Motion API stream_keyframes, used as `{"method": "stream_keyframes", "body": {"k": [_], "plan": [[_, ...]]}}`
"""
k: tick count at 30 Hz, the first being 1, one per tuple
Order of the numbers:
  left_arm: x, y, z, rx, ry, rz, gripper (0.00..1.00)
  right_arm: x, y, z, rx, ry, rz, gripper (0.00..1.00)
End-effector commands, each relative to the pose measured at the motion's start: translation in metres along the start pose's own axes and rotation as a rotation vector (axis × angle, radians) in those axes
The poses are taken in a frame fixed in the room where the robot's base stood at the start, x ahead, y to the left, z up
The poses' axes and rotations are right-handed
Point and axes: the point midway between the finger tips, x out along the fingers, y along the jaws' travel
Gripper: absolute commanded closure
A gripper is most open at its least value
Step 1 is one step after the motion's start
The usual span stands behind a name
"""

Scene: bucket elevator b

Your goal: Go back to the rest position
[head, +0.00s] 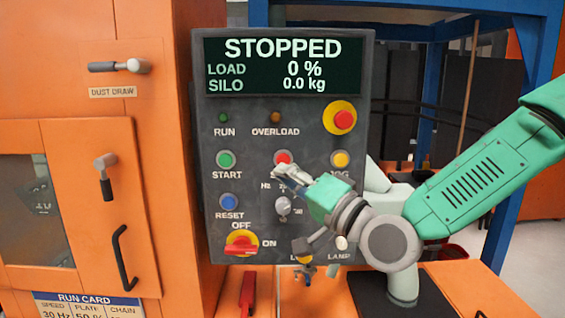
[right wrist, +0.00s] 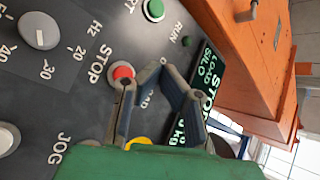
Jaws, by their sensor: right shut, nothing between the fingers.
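My right gripper (head: 283,173) is shut and empty, in front of the dark control panel (head: 300,120). Its fingertips are just below the red STOP button (head: 283,157) in the head view; whether they touch the panel I cannot tell. In the right wrist view the fingers (right wrist: 158,75) stand beside the red STOP button (right wrist: 122,72). The panel screen (head: 286,65) reads STOPPED, load 0 %, silo 0.0 kg. My right arm comes in from the right, and its hand partly covers the speed knob (head: 283,206) area and lower panel. My left gripper is not in view.
Green START (head: 226,159), blue RESET (head: 228,202), yellow JOG (head: 340,160) and the emergency stop (head: 343,120) surround the hand. The red rotary switch (head: 240,245) sits lower left. An orange cabinet (head: 95,215) with protruding handles stands left; a blue frame (head: 510,130) stands right.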

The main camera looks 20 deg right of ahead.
Motion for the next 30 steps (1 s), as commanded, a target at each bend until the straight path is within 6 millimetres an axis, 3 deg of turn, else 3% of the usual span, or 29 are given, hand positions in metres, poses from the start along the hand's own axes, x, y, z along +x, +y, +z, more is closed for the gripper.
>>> {"method": "stream_keyframes", "body": {"k": [5, 8, 14, 17, 21, 25, 30], "plan": [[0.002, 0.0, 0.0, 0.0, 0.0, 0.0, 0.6, -0.005, 0.023, 0.018, -0.015, -0.038, 0.056, 1.0], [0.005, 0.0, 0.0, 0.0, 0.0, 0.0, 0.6, -0.019, 0.064, 0.051, -0.043, -0.112, 0.159, 1.0], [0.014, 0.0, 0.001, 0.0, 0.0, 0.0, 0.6, -0.086, 0.171, 0.137, -0.132, -0.345, 0.443, 1.0], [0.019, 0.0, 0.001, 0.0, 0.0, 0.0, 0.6, -0.134, 0.218, 0.176, -0.181, -0.478, 0.58, 1.0], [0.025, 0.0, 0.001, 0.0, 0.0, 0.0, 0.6, -0.215, 0.273, 0.223, -0.251, -0.68, 0.767, 1.0], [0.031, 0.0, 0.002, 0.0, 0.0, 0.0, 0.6, -0.301, 0.31, 0.256, -0.318, -0.888, 0.928, 1.0], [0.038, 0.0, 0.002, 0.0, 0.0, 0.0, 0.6, -0.403, 0.334, 0.276, -0.392, -1.136, 1.095, 1.0]]}}
